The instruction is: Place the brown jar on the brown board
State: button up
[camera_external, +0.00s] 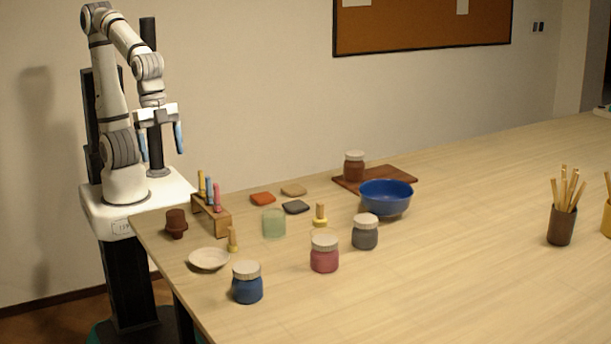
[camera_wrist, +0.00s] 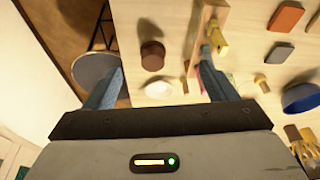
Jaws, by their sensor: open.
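The brown jar (camera_external: 354,167) has a pale lid and stands upright on the brown board (camera_external: 404,180), near the board's left part. The board lies flat at the back of the table, partly hidden by a blue bowl. My gripper (camera_external: 161,146) is open and empty, raised high past the table's left end, far from the jar and the board. In the wrist view its two blue fingers stand wide apart (camera_wrist: 158,84) with nothing held. I cannot make out the jar or the board in the wrist view.
The blue bowl (camera_external: 385,198) stands in front of the board. Jars in blue (camera_external: 248,284), pink (camera_external: 324,254) and grey (camera_external: 365,232) stand nearer. A dark brown pot (camera_external: 176,223), pale dish (camera_external: 209,259), tool rack (camera_external: 211,214) and green glass (camera_external: 274,223) crowd the left end. The table's middle is clear.

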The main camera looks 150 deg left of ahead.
jog(key=s+d+f+m, duration=0.1)
jog(key=s+d+f, duration=0.1)
jog(key=s+d, duration=0.2)
jog(key=shift+s+d+f, duration=0.35)
jog(key=shift+s+f, duration=0.05)
jog(key=shift+s, duration=0.5)
